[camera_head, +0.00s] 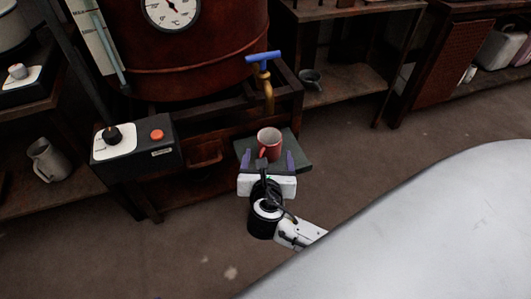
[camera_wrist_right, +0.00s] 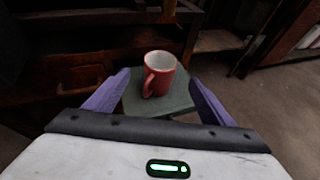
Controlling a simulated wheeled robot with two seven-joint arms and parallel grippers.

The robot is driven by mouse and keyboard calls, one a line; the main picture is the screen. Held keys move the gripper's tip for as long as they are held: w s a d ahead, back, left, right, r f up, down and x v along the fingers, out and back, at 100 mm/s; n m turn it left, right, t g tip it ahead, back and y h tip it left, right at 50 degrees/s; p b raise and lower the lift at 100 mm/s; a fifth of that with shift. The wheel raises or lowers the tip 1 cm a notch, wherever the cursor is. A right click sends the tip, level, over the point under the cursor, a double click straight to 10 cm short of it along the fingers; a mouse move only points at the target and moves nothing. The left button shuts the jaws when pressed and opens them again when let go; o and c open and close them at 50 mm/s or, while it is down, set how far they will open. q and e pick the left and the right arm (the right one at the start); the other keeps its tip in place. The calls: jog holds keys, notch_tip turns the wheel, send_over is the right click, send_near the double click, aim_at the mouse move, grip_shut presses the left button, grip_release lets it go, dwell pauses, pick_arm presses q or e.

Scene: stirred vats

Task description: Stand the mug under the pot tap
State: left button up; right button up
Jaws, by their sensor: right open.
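A red mug (camera_head: 269,142) with a pale inside stands upright on a dark green shelf (camera_head: 297,158) that juts out below the pot. The brass pot tap (camera_head: 266,88) with a blue handle is above the mug in the head view. My right gripper (camera_head: 276,160) is open, with its purple fingers pointing at the mug. In the right wrist view the mug (camera_wrist_right: 159,74) stands beyond and between the open fingers, its handle facing my gripper. I see no finger touching it. My left gripper is not in view.
The large rust-red pot (camera_head: 205,50) with a dial sits on a dark wooden stand. A control box (camera_head: 135,150) with a knob and orange button is left of the shelf. A grey jug (camera_head: 47,160) stands far left. Floor is open at the right.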

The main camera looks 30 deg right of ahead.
jog(key=s+a+f+m+g+y, duration=0.2)
jog(key=s+a+f+m+y, duration=0.45)
jog(key=s+a+m, duration=0.35)
jog(key=s+a+r+m+y, duration=0.3)
jog(key=s+a+m+y, duration=0.2)
jog(key=m, duration=1.1)
jog(key=shift+s+a+m, duration=0.2)
jog(key=shift+s+m, duration=0.2)
jog(key=shift+s, duration=0.7)
